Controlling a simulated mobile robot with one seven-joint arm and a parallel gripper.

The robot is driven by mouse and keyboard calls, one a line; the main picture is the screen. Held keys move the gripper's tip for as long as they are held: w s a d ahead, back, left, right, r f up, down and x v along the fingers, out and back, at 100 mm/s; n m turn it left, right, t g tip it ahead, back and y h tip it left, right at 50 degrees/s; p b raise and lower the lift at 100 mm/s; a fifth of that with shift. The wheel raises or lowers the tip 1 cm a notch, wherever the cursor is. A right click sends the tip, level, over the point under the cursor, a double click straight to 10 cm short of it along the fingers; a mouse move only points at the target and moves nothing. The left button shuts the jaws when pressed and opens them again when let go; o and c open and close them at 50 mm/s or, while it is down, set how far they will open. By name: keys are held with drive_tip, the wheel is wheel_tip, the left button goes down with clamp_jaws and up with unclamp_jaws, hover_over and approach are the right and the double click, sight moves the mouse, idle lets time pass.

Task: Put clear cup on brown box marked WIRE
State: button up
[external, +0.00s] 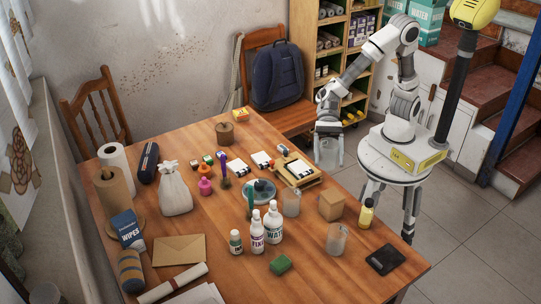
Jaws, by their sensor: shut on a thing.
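My gripper (328,157) is above the table's right-hand edge, with its fingers pointing down. It is shut on a clear cup (327,149) that shows between the fingers, held upright as far as I can tell. A small brown box (331,205) stands on the table, below the gripper in the picture; its top looks bare and no marking on it can be read. Two more clear cups stand on the table: one left of the box (291,203), one in front of it (336,240).
The wooden table (330,278) is crowded. A yellow bottle (366,214) stands right of the box, and a dark flat item (385,260) lies near the corner. A wooden tray (312,181) lies behind the box. White bottles (273,222) stand to the left.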

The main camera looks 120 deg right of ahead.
drive_tip(key=a+f, duration=0.1)
drive_tip(key=a, duration=0.1)
drive_tip(key=a+f, duration=0.1)
drive_tip(key=w+a+f+b, duration=0.1)
drive_tip(key=a, duration=0.1)
drive_tip(key=shift+w+a+f, duration=0.1)
drive_tip(key=shift+a+f, duration=0.25)
drive_tip(key=shift+f+b, duration=0.55)
drive_tip(key=shift+f, duration=1.3)
drive_tip(key=shift+f+b, duration=0.25)
drive_tip(key=shift+b, duration=0.1)
drive_tip(key=o, duration=1.3)
drive_tip(key=shift+r, duration=0.1)
